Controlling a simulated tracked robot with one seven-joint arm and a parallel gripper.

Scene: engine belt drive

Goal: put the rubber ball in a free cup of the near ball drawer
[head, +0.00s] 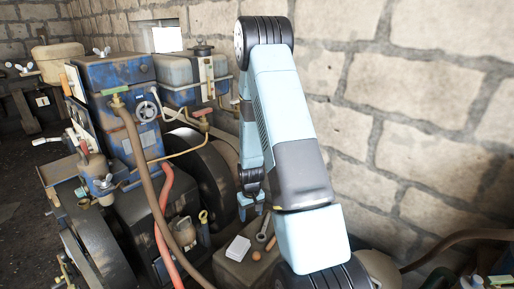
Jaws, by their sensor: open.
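A small orange-brown round thing, which looks like the rubber ball (256,256), rests on top of a dull olive-brown box (233,272) at the bottom centre of the head view. My gripper (251,214) points down above the far part of that box, above and beyond the ball. It is open, and nothing shows between its fingers. It appears apart from the ball. I cannot make out the near ball drawer or its cups in this view.
Beside the ball lie a white block (238,248), a grey metal tool (264,226) and a small wooden-coloured piece (271,243). The engine with blue tanks (115,75), hoses (143,165) and dark wheels (205,172) crowds the left. A block wall (420,110) stands at right.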

